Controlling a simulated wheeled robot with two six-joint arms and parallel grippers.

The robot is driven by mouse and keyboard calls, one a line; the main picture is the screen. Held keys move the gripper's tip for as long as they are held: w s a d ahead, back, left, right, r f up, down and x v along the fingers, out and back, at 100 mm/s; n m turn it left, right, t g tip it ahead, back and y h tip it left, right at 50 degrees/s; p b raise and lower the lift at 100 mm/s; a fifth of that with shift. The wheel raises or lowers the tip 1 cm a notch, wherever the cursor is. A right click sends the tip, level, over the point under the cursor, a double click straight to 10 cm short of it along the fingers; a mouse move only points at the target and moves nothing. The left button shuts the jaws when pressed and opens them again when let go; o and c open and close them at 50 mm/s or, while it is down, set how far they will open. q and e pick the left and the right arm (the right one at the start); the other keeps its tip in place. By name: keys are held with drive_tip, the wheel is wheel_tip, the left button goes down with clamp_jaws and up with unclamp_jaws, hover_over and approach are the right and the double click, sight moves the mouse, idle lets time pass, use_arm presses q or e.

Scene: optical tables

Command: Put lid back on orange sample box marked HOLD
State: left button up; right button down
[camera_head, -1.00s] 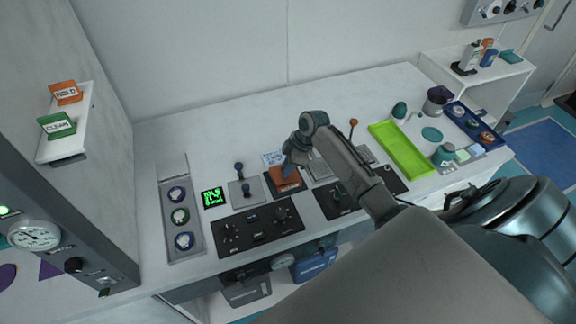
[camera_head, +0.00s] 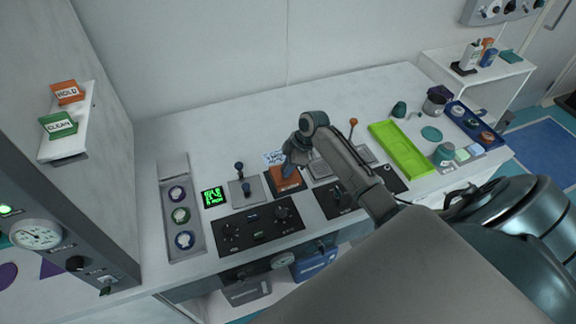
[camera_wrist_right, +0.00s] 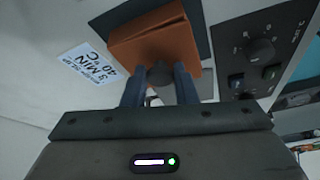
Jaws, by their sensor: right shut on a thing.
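An orange box-like piece (camera_head: 285,179) sits on a dark square pad on the table, partly hidden by my right gripper (camera_head: 288,168). In the right wrist view the orange piece (camera_wrist_right: 155,42) shows below a dark round knob (camera_wrist_right: 160,74). My right gripper (camera_wrist_right: 160,92) is shut on that knob, its two blue-grey fingers on either side. I cannot tell whether the lid and box are separate or touching. An orange block marked HOLD (camera_head: 67,92) stands on the left wall shelf. My left gripper is not in view.
A green block marked CLEAN (camera_head: 58,125) stands beside the HOLD block. A white card (camera_head: 273,158) reading 40 C, 3 MIN lies by the orange piece. Control panels (camera_head: 258,227), upright levers (camera_head: 239,168) and a lime tray (camera_head: 401,150) surround it. The table's back is clear.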

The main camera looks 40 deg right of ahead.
drive_tip(key=c, duration=1.1)
unclamp_jaws()
drive_tip(key=shift+f, duration=0.1)
drive_tip(key=shift+o, duration=0.3)
drive_tip(key=o, duration=0.4)
drive_tip(key=shift+o, duration=0.2)
drive_tip(key=shift+r+p, duration=0.55)
drive_tip(key=shift+r, duration=3)
